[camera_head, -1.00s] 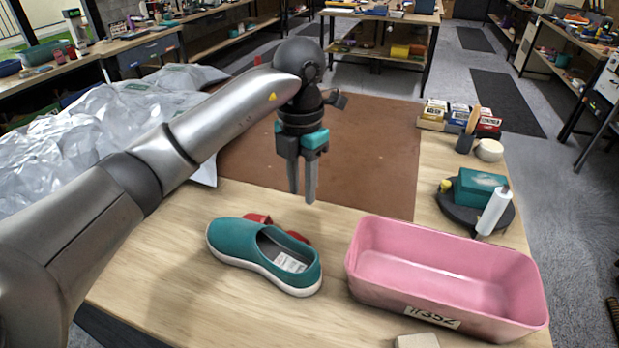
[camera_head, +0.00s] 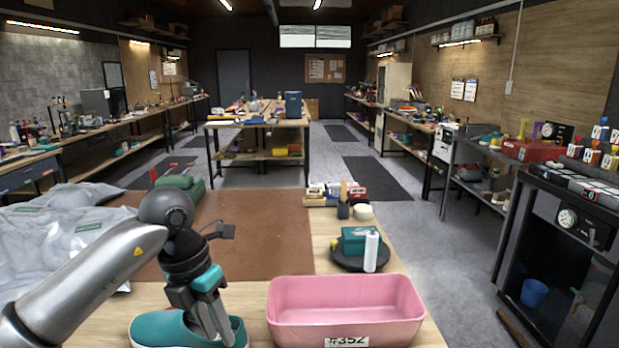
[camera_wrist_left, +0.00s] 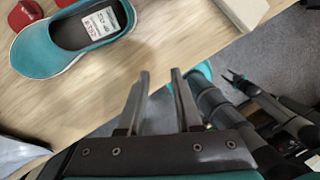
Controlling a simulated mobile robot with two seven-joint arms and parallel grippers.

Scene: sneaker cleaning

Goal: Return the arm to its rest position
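My left gripper (camera_head: 222,341) is in front of the teal shoe (camera_head: 146,330) in the head view, pointing down. In the left wrist view, its two fingers (camera_wrist_left: 160,72) stand apart with nothing between them. The shoe (camera_wrist_left: 52,40) lies on the wooden table beyond the fingers there, apart from them. The head view cuts off the shoe's near part. A dark gripper with a teal-ringed arm, apparently my right gripper (camera_wrist_left: 234,75), hangs over the floor in the left wrist view. It is too small to tell its finger state.
A pink basin (camera_head: 345,283) stands right of my left gripper. Red items (camera_wrist_left: 36,58) lie by the shoe. A turntable (camera_head: 345,262) holds a teal box and white bottle. Crumpled grey plastic (camera_head: 50,235) covers the left side. The brown mat (camera_head: 265,235) has bare room.

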